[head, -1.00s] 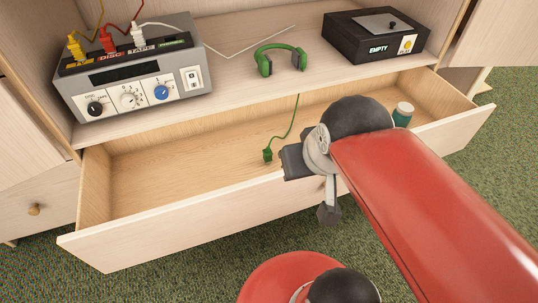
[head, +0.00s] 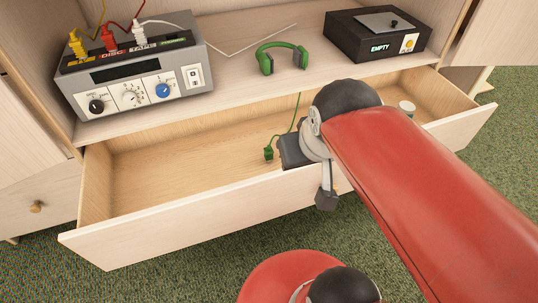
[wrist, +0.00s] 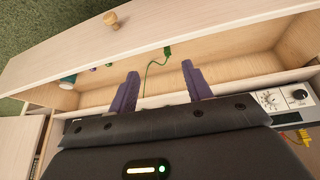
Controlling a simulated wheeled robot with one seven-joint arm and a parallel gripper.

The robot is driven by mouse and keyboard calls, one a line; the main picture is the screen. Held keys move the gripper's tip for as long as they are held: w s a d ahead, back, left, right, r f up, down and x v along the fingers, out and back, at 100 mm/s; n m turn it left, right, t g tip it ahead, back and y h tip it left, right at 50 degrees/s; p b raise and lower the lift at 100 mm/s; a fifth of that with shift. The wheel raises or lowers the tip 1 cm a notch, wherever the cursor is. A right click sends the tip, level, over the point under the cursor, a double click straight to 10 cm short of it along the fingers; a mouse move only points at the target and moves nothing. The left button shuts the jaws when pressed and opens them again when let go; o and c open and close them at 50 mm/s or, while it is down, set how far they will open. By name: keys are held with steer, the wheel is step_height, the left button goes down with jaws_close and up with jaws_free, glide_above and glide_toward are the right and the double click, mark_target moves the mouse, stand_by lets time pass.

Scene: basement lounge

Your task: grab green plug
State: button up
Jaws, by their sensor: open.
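The green plug (head: 268,153) is in the open drawer, near its middle, on a thin green cord that runs up toward the shelf. In the wrist view the plug (wrist: 167,51) shows beyond the fingertips, between the two finger lines. My gripper (wrist: 159,72) has its two purple fingers spread apart with nothing between them. In the head view my gripper's dark body is just right of the plug, and its fingers are hidden there. I cannot tell the height gap between fingers and plug.
The open drawer (head: 160,225) has a raised front panel. On the shelf above are a grey selector box (head: 130,70) with yellow, red and white plugs, green headphones (head: 282,57) and a black box (head: 377,35) marked EMPTY. A jar (head: 407,107) stands at the drawer's right.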

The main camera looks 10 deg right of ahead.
steer(key=w+f+n+g, duration=0.1)
steer(key=w+f+g, duration=0.1)
steer(key=w, duration=0.7)
steer(key=n+g, duration=0.3)
glide_toward(269, 150)
steer(key=shift+n, duration=0.3)
step_height(269, 150, down, 5)
steer(key=shift+d+f+b, duration=0.1)
steer(key=shift+f+b, duration=0.1)
steer(key=shift+b, duration=0.15)
steer(key=f, duration=0.5)
steer(key=shift+w, duration=0.25)
steer(key=shift+c, duration=0.3)
steer(key=c, duration=1)
